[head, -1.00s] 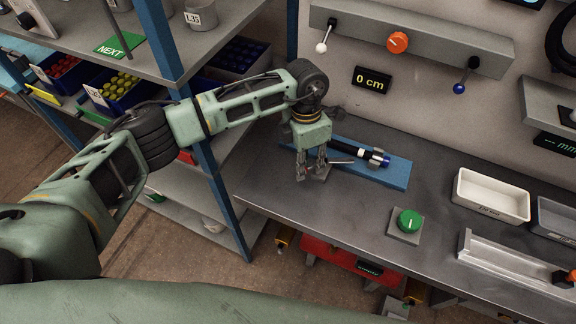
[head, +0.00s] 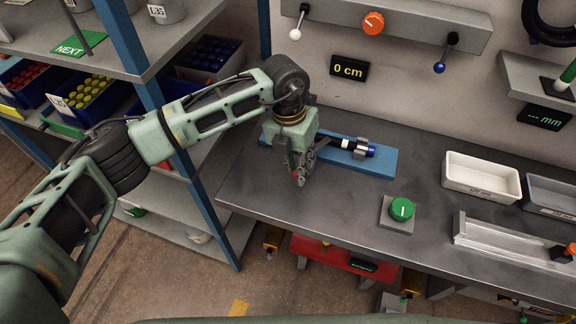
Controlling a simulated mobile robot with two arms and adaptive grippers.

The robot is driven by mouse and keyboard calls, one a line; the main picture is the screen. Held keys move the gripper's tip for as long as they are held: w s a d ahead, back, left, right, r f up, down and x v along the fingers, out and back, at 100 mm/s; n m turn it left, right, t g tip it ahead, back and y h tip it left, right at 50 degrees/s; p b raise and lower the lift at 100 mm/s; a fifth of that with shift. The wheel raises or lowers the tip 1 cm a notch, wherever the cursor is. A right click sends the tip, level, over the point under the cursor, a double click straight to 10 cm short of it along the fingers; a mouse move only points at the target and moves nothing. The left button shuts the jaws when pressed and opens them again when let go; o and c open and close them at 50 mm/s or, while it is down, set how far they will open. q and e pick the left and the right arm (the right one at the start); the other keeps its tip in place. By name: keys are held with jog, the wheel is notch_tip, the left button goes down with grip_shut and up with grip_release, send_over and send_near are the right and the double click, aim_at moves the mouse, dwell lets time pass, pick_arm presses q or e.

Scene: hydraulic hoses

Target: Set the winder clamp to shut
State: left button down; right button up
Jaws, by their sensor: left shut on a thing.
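I cannot tell for certain which part is the winder clamp. A blue base plate (head: 384,166) lies on the bench, with a dark hose (head: 336,141) on it that has a white band and a blue end (head: 371,151). Grey bracket pieces (head: 361,146) stand by that end. My left gripper (head: 299,175) is over the plate's near left side, pointing down. Its fingers are close together on a small red-ended piece (head: 295,173), mostly hidden by them. My right gripper is out of view.
A wall panel above has a white-ball lever (head: 295,34), an orange knob (head: 373,22), a blue-ball lever (head: 440,68) and a "0 cm" display (head: 349,68). A green knob (head: 402,209) and a white tray (head: 481,180) stand right.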

pick_arm(q)
jog(key=shift+s+d, duration=0.1)
jog(key=shift+d, duration=0.1)
jog(key=c, duration=2)
grip_release()
jog(key=shift+o, duration=0.9)
jog(key=shift+d, duration=0.15)
notch_tip(320, 180, up, 12)
jog(key=a, duration=0.2)
jog(key=shift+w, duration=0.4)
jog(key=shift+d, duration=0.1)
